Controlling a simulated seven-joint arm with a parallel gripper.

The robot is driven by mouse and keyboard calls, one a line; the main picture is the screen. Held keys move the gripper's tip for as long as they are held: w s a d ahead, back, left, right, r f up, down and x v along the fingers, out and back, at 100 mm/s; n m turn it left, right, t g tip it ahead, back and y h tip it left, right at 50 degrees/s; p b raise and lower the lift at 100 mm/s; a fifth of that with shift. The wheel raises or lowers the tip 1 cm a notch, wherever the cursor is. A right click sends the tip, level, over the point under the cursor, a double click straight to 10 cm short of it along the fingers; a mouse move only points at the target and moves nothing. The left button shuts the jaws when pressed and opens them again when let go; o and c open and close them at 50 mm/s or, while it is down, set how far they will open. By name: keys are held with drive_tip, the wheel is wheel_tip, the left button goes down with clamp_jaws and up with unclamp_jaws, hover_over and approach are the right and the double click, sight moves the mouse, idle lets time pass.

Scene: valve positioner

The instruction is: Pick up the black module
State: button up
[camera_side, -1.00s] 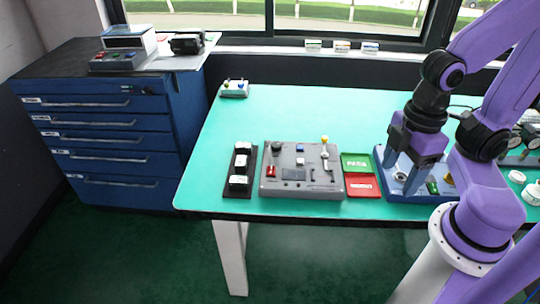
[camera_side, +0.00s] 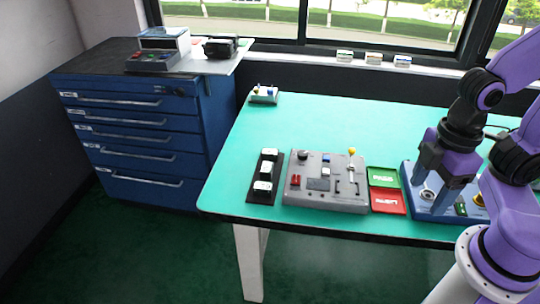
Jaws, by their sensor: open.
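A black rack (camera_side: 265,178) lies flat near the front left of the teal table and bears several black modules with white tops, such as the front one (camera_side: 262,188). I cannot tell which one the task means by the black module. My gripper (camera_side: 437,190) points down over the blue fixture box (camera_side: 478,213) at the right, well away from the rack. Its two fingers are apart, and I see nothing held. The fingers and arm hide part of the blue box, and the gap to its top is hard to judge.
Between rack and gripper stand a grey control panel (camera_side: 320,200) with an upright yellow-knobbed lever (camera_side: 351,152), a green tray (camera_side: 382,177) and a red tray (camera_side: 388,201). A small switch box (camera_side: 264,95) sits at the back left. The table's middle and back are clear.

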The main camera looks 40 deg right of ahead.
drive_tip(key=w+a+m, duration=0.1)
drive_tip(key=w+a, duration=0.5)
drive_tip(key=w, duration=0.6)
drive_tip(key=m+t+y, duration=0.2)
drive_tip(key=m, duration=0.1)
hover_over(270, 151)
drive_tip(key=s+d, duration=0.4)
wheel_tip(270, 151, down, 8)
drive_tip(key=r, duration=0.1)
drive_tip(key=x, duration=1.7)
drive_tip(key=shift+w+f, duration=0.15)
drive_tip(key=shift+w, duration=0.15)
drive_tip(key=c, duration=1.2)
